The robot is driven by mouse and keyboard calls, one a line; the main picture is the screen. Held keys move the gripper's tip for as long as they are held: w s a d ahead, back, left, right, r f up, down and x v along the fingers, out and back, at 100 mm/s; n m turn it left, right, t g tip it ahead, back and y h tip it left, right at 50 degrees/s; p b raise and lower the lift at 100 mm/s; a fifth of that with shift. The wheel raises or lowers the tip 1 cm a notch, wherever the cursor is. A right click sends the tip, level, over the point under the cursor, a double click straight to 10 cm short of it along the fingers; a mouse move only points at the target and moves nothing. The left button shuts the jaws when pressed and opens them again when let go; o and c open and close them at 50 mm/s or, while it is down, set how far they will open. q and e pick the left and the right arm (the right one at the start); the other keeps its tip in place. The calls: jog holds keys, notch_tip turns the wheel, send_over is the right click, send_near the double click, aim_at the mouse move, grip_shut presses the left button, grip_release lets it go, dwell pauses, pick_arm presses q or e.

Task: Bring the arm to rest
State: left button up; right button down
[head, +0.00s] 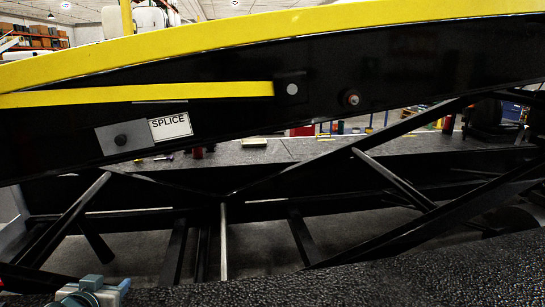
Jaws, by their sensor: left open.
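My left gripper (95,290) shows only in part at the bottom left corner of the head view, as a small teal and grey shape. It is open, and I see nothing held in it. It is low in the picture, below the black side of the belt loader (240,125) and apart from the SPLICE label (170,127). The rest of the left arm is mostly out of the picture. My right gripper is not in view.
A yellow rail (250,33) and a yellow strip (140,94) run along the loader. Black struts (390,180) cross below it. A dark rough surface (400,275) fills the lower right. Behind, a grey bench top (320,147) carries small items.

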pick_arm(q)
jog(key=s+d+f+m+g+h, duration=0.1)
jog(key=s+d+f+g, duration=0.4)
jog(key=s+f, duration=0.7)
jog(key=s+d+f+m+g+h, duration=0.1)
jog(key=s+d+f+g, duration=0.3)
jog(key=s+d+f, duration=0.55)
jog(key=s+a+f, duration=0.2)
jog(key=f, duration=0.9)
jog(key=s+a+f+g, duration=0.1)
jog(key=s+a+f, duration=0.1)
jog(key=f, duration=1)
jog(key=s+a+f, duration=0.1)
jog(key=a+f, duration=0.1)
jog(key=f, duration=0.9)
jog(key=s+f+g, duration=0.1)
jog(key=s+f, duration=1.6)
jog(key=s, duration=0.1)
jog(key=shift+a+f, duration=0.25)
jog(key=shift+c, duration=0.4)
